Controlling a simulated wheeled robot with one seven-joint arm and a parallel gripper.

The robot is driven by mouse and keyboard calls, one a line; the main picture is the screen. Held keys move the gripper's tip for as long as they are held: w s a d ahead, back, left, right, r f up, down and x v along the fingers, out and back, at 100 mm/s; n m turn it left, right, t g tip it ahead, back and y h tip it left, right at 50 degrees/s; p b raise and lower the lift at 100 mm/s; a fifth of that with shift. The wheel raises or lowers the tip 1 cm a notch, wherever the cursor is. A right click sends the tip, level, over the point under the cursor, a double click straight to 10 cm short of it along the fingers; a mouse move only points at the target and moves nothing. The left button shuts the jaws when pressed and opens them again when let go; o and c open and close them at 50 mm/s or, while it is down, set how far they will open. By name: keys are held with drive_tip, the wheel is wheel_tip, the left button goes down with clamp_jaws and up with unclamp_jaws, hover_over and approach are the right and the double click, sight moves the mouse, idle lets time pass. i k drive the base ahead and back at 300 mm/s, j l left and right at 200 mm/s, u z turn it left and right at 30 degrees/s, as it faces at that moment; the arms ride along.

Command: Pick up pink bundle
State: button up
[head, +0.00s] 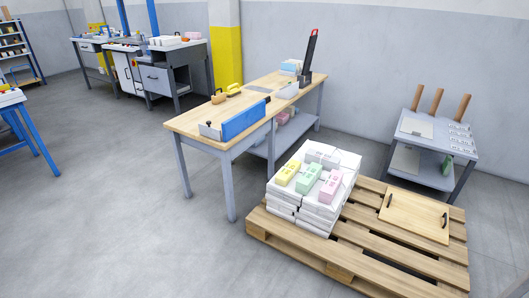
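A pink bundle (331,187) lies on top of a stack of white newspaper bundles (311,211), near the stack's right side. A green bundle (309,178) lies to its left, and a yellow bundle (287,173) lies left of the green one. The stack stands on the left part of a wooden pallet (369,237). My gripper and arm do not show in the head view.
A wooden board with black handles (414,214) lies on the pallet's right part. A workbench (212,122) stands behind left of the pallet, and a small grey table (437,137) behind right. The floor at the left front (120,230) is clear.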

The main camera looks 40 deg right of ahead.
sight(329, 190)
drive_tip(key=i, duration=1.95)
drive_tip(key=i+z, duration=0.2)
drive_tip(key=z, duration=0.25)
drive_tip(key=i+j+z, duration=0.1)
drive_tip(key=z, duration=0.4)
drive_tip(key=i+j+z, duration=0.15)
drive_tip(key=z, duration=0.3)
drive_tip(key=i+z, duration=0.1)
drive_tip(key=z, duration=1)
